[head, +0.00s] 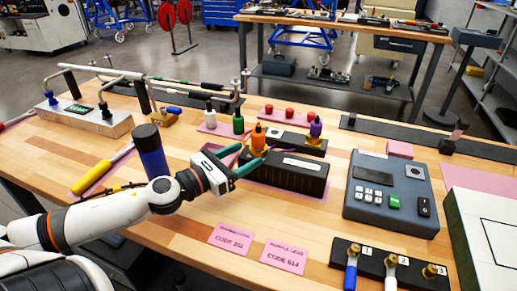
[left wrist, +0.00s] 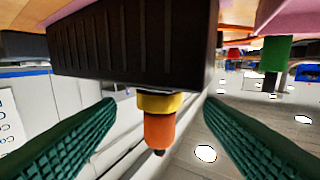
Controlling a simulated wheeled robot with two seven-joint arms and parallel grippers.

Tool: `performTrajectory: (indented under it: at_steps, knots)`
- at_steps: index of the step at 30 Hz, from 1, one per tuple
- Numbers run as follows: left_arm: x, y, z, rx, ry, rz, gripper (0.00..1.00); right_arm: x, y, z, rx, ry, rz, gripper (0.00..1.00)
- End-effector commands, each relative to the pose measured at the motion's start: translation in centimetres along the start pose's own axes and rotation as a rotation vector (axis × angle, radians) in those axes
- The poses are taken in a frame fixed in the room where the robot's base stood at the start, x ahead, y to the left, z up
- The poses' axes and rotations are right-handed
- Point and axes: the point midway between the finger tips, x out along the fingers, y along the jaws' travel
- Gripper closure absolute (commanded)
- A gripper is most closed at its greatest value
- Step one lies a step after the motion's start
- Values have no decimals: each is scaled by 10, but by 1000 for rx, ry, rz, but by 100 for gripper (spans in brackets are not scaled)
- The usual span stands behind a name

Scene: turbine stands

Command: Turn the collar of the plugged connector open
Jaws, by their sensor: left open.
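The orange connector (head: 258,136) stands upright at the black box (head: 288,174) in the middle of the table. In the left wrist view the picture is inverted; the orange connector (left wrist: 160,131) hangs from the black box (left wrist: 135,42) with a yellow collar (left wrist: 160,102) between them. My left gripper (head: 250,155) is open beside the connector in the head view. In the left wrist view its green ribbed fingers stand on either side of the collar and connector, with a gap on both sides. I cannot tell how far the collar is turned. My right gripper is not in view.
A purple connector (head: 316,127) stands behind the box, green (head: 238,122) and white (head: 209,116) plugs to its left. A dark blue cylinder (head: 149,152) is near my left arm. A grey keypad box (head: 390,190) is at right. Code cards (head: 232,238) lie in front.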

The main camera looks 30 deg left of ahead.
Motion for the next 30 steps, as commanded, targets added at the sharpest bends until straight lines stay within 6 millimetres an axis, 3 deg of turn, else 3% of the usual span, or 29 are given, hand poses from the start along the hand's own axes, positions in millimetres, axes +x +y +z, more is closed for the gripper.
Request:
performTrajectory:
  at_steps: [7,15,29,30]
  knots:
    - [28,-1,-2,1,3,-2,38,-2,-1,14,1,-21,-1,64]
    - [48,-1,-1,-1,2,-4,38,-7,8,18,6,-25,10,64]
    - [54,0,1,-1,-1,-2,38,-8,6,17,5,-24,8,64]
    - [54,0,1,-1,-1,-2,44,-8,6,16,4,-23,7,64]
